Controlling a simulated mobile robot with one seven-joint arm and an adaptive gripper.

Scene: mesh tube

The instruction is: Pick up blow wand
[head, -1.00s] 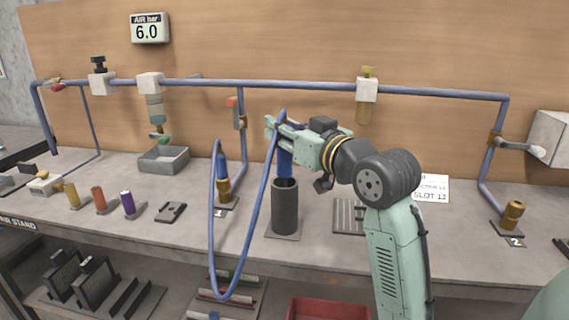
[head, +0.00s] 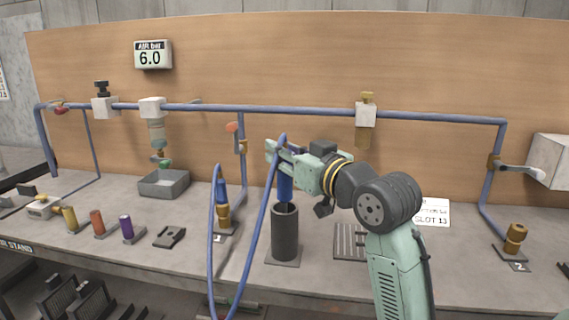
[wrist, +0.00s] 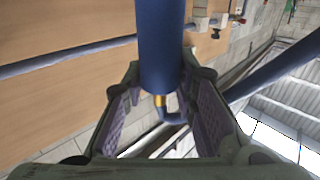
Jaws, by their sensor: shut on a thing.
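The blow wand (head: 285,188) is a blue cylinder with a blue hose looping from its top. It stands upright above the dark grey tube holder (head: 285,232), and its lower end is at or just inside the holder's mouth; I cannot tell which. My gripper (head: 279,152) is shut on the wand near its top. In the wrist view the wand (wrist: 160,45) runs between the finger pads, with a brass fitting and hose bend at its end. The blue hose (head: 258,225) hangs down in front of the bench edge.
A blue-and-brass coupling (head: 222,200) stands left of the holder. A slotted grey plate (head: 350,240) lies close on the right. Blue pipework (head: 300,110) runs along the back panel. A grey bin (head: 163,186) and coloured fittings (head: 98,222) sit further left.

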